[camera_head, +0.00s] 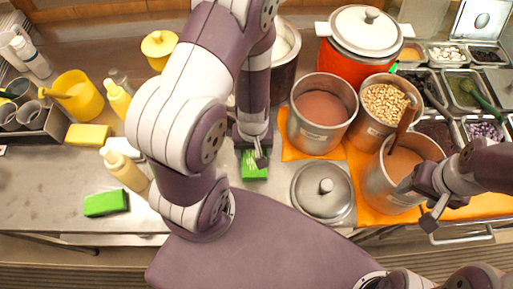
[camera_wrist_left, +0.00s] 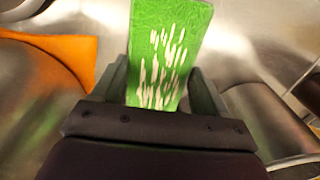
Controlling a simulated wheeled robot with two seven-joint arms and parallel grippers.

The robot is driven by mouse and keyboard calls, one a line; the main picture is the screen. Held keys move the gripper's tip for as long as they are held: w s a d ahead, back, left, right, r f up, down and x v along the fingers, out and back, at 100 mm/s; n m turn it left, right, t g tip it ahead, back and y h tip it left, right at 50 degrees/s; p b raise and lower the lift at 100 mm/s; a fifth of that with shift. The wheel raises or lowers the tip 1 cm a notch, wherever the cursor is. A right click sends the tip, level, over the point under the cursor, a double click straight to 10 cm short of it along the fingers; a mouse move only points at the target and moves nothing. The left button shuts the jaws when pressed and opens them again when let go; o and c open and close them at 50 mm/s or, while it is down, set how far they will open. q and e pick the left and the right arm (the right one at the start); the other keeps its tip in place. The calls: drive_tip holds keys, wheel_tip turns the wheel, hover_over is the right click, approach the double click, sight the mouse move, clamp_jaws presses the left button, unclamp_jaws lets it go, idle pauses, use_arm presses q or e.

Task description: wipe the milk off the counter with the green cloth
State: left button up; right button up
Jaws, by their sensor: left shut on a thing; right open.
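My left gripper (camera_head: 256,150) is shut on a green cloth (camera_head: 255,167), at the counter in the middle of the head view. In the left wrist view the green cloth (camera_wrist_left: 165,50) juts out from between the fingers of my left gripper (camera_wrist_left: 163,95). Its face carries several white streaks; I cannot tell whether these are milk. I cannot make out milk on the counter (camera_head: 45,178); my left arm hides part of it. My right gripper (camera_head: 418,203) is open beside the pot of brown liquid (camera_head: 380,185) at the right.
A silver lid (camera_head: 323,192) lies just right of the green cloth. Pots, including one of beans (camera_head: 384,103), stand on an orange mat (camera_head: 360,190). At the left are a second green block (camera_head: 106,203), a yellow sponge (camera_head: 88,135) and a squeeze bottle (camera_head: 125,170). Counter between them is bare.

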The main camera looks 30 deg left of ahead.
use_arm(q)
drive_tip(key=shift+s, duration=0.1)
wheel_tip(320, 180, up, 8)
drive_tip(key=p, duration=0.8)
drive_tip(key=shift+r, duration=0.1)
drive_tip(key=shift+w, duration=0.25)
